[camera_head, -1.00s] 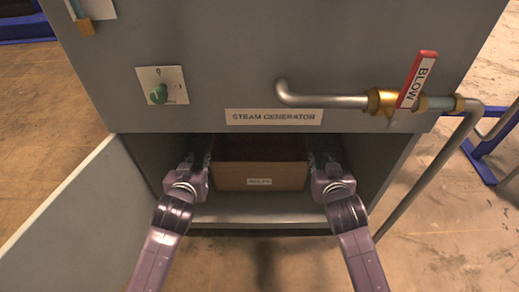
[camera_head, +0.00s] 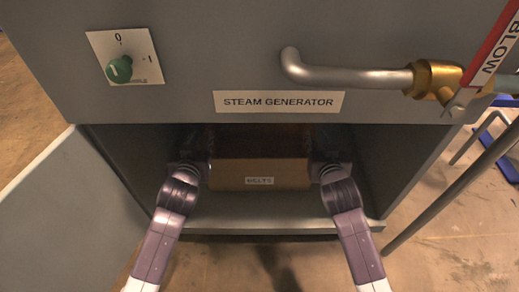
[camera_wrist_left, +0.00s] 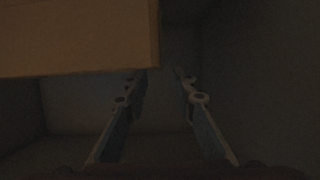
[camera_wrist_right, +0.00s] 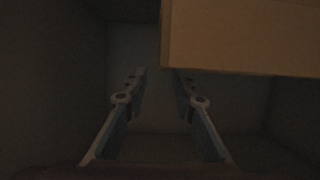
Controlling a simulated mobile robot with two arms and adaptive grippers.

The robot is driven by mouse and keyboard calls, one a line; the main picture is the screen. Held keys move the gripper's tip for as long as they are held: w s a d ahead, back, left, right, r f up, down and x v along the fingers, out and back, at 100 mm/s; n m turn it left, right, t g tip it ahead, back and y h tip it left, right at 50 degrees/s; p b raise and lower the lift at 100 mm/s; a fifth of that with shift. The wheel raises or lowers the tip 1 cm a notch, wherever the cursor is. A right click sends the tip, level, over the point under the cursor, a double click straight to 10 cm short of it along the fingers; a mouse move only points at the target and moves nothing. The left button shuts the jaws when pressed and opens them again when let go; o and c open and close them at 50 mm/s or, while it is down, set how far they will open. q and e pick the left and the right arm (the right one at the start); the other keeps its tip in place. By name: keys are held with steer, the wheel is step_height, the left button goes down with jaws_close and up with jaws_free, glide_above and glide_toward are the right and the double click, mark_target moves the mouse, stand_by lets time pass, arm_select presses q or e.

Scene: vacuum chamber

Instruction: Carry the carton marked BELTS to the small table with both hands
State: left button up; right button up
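A brown carton (camera_head: 258,174) with a small white label, too blurred to read surely, is in the open lower compartment of the grey cabinet. Its upper part is in shade. My left gripper (camera_wrist_left: 160,72) is at the carton's left side, and my right gripper (camera_wrist_right: 159,70) is at its right side. Both have their fingers apart. The carton's side edge appears close to the fingertips in the left wrist view (camera_wrist_left: 75,40) and the right wrist view (camera_wrist_right: 240,40). I cannot tell whether they touch it. The small table is not in view.
The cabinet's compartment floor (camera_head: 265,212) and side walls surround the carton and both grippers. A sign reading STEAM GENERATOR (camera_head: 278,102) is above the opening. The open door (camera_head: 70,210) stands at left. A pipe with a BLOW valve lever (camera_head: 490,50) is at right.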

mark_target(206, 129)
arm_select(q)
steer(key=shift+w, duration=0.1)
arm_select(e)
steer(key=shift+w, duration=0.1)
